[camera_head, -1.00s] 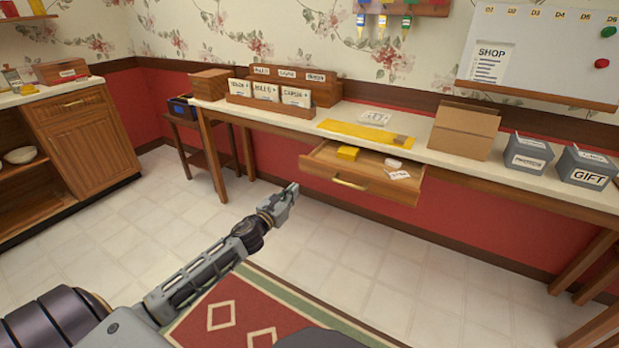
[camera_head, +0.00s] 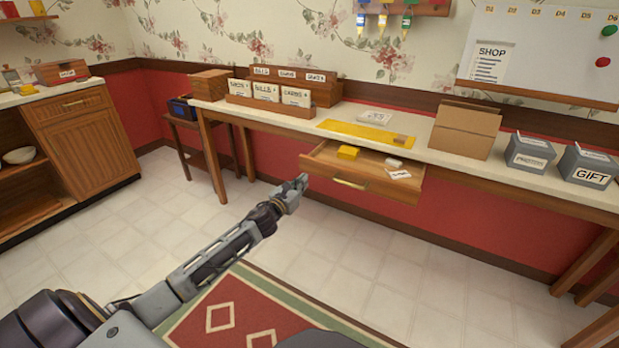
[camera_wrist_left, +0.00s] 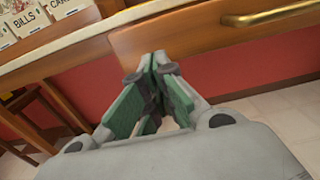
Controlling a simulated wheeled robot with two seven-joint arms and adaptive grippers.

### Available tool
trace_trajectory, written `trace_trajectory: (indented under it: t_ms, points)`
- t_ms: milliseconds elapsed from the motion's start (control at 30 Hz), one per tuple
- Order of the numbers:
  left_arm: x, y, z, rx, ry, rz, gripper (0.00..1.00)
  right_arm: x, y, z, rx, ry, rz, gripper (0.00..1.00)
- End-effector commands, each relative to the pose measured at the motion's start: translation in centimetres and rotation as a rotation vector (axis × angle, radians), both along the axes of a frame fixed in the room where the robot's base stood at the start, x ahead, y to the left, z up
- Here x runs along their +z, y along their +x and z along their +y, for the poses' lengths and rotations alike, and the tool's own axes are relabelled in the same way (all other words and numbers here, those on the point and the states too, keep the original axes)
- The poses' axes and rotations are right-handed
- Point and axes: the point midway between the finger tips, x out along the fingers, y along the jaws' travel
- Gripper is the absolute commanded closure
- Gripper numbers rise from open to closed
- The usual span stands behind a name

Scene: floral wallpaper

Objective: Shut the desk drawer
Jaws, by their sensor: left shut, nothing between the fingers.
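The desk drawer (camera_head: 330,177) stands pulled out under the desk top, with a brass handle (camera_head: 350,184) on its wooden front. The drawer front also shows in the left wrist view (camera_wrist_left: 180,38), with the handle (camera_wrist_left: 268,15) at the upper right. Inside lie a yellow block (camera_head: 348,152), a small white item (camera_head: 394,162) and a white labelled card (camera_head: 399,174). My left gripper (camera_head: 303,180) is shut and empty, close to the left end of the drawer front. I cannot tell whether it touches. My right gripper is not in view.
The white desk top (camera_head: 330,112) holds a wooden letter organiser (camera_head: 262,104), a yellow mat (camera_head: 350,131), a cardboard box (camera_head: 465,130) and grey boxes (camera_head: 530,152) at the right. A red rug (camera_head: 225,308) lies in front. The tiled floor before the drawer is clear.

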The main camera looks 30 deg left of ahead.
Motion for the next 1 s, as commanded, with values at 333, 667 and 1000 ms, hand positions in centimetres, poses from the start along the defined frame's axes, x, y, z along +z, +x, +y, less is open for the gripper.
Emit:
trace_trajectory:
  t_ms: [333, 667, 1000]
  points:
    - [0.0, 2.3, 0.0, 0.001, 0.000, -0.002, 1.00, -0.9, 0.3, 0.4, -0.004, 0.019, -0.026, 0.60]
    - [0.0, 4.3, -0.1, 0.001, 0.000, -0.002, 1.00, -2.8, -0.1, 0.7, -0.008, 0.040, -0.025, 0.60]
    - [0.1, 5.1, -0.2, 0.000, 0.001, -0.001, 1.00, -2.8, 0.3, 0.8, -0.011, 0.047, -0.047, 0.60]
